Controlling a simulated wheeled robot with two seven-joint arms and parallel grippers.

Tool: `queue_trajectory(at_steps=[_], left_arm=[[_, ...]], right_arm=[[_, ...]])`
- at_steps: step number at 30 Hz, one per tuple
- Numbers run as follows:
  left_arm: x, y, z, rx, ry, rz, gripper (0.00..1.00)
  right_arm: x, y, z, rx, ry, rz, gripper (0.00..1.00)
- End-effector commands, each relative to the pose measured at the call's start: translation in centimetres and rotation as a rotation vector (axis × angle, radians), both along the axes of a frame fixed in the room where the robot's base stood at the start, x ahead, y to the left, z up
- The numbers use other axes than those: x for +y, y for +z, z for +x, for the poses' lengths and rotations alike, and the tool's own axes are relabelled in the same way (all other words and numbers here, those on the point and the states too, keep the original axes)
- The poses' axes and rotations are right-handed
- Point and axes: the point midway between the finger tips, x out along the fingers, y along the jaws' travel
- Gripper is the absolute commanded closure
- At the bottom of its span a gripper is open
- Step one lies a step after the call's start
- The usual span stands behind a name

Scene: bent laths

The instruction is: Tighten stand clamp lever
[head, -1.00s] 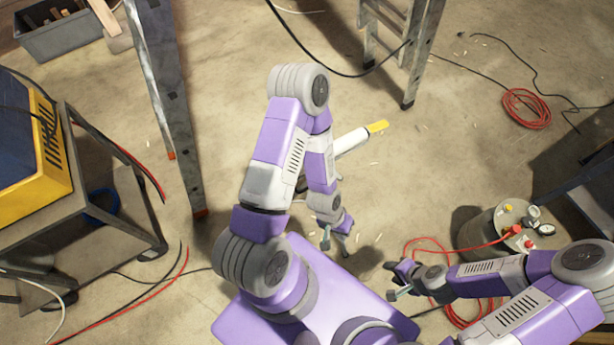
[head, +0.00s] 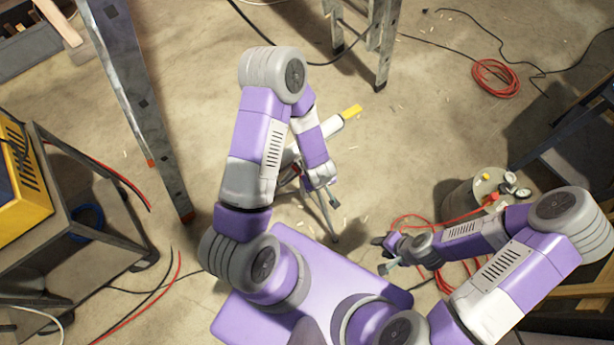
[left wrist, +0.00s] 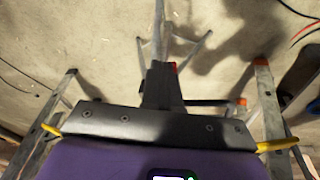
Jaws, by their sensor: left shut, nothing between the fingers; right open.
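A slim stand with thin splayed legs (head: 335,238) is on the floor ahead of my base, partly hidden behind my left arm in the head view. A white tube with a yellow end (head: 352,112) shows beyond that arm. In the left wrist view the stand's grey legs (left wrist: 148,45) spread out beyond my left gripper (left wrist: 162,66), which is shut and empty. A small red part (left wrist: 174,67) shows beside its fingertips; I cannot tell whether it is the clamp lever or whether they touch. My right gripper (head: 382,255) is open and empty, away from the stand.
A ladder (head: 130,100) stands at left and another (head: 385,45) at the back. A metal cart (head: 105,195) is at left. A tank with gauges (head: 470,200) and red hose are near my right arm. A red cable coil (head: 495,77) lies on open floor.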

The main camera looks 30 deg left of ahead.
Motion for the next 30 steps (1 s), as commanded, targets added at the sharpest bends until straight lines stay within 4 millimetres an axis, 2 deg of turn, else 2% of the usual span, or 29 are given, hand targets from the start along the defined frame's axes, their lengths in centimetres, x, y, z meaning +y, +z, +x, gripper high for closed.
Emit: queue_trajectory(at_steps=[3, 9, 20, 25, 30], left_arm=[[1.5, 1.5, 1.0, -0.003, 0.161, 0.074, 1.00], [2.7, 2.7, 1.1, 0.014, 0.320, 0.136, 1.00], [2.9, 2.9, 1.1, 0.019, 0.353, 0.147, 1.00], [3.1, 2.2, 1.1, 0.020, 0.353, 0.147, 1.00], [3.8, -0.6, 1.3, 0.021, 0.354, 0.147, 1.00]], right_arm=[[0.0, 0.6, 0.0, 0.000, 0.000, 0.000, 0.57], [0.0, 1.0, 0.0, 0.000, 0.000, 0.000, 0.57], [0.0, 0.9, 0.0, 0.000, 0.000, 0.000, 0.57], [0.0, 0.5, 0.0, 0.000, 0.000, 0.000, 0.57], [0.0, -0.9, 0.0, 0.000, 0.000, 0.000, 0.57]])
